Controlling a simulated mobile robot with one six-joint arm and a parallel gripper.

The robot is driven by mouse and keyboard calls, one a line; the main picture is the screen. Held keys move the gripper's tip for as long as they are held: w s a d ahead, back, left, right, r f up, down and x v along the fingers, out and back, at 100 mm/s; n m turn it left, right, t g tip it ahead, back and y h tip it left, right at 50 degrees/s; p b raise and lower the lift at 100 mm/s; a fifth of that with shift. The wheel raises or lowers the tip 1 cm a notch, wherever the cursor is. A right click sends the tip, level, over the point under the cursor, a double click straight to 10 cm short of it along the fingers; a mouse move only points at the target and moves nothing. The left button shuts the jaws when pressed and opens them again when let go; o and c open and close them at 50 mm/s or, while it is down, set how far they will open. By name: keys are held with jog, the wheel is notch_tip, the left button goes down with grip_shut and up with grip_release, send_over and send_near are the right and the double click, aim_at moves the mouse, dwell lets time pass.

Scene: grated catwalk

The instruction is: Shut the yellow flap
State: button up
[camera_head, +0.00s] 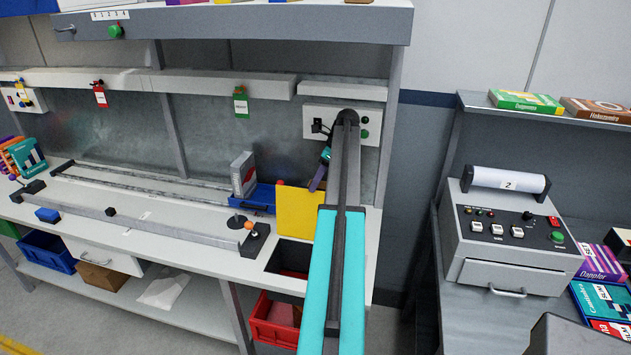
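The yellow flap (299,211) is a flat panel standing upright, open, at the back of a dark rectangular opening (288,258) in the bench top. My arm reaches up from the bottom of the view, passing in front of the flap's right side and hiding its right edge. What seems to be my gripper (317,185) hangs down from the arm's far end, above and behind the flap's top right corner. It looks apart from the flap, but depth is hard to judge. Its fingers are too small and dark to tell whether they are open or shut.
A blue tray (258,203) with a grey box (243,174) stands left of the flap. A rail with an orange knob (249,225) runs along the bench. A red bin (272,325) sits below the opening. A grey machine (510,235) stands on the right-hand bench.

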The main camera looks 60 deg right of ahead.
jog(key=shift+w+a+f, duration=0.15)
jog(key=shift+w+f, duration=0.1)
jog(key=shift+f, duration=0.35)
grip_shut()
jog(key=shift+w+r, duration=0.1)
jog(key=shift+s+a+h, duration=0.25)
jog(key=shift+a+h, duration=0.05)
jog(key=shift+a, duration=0.15)
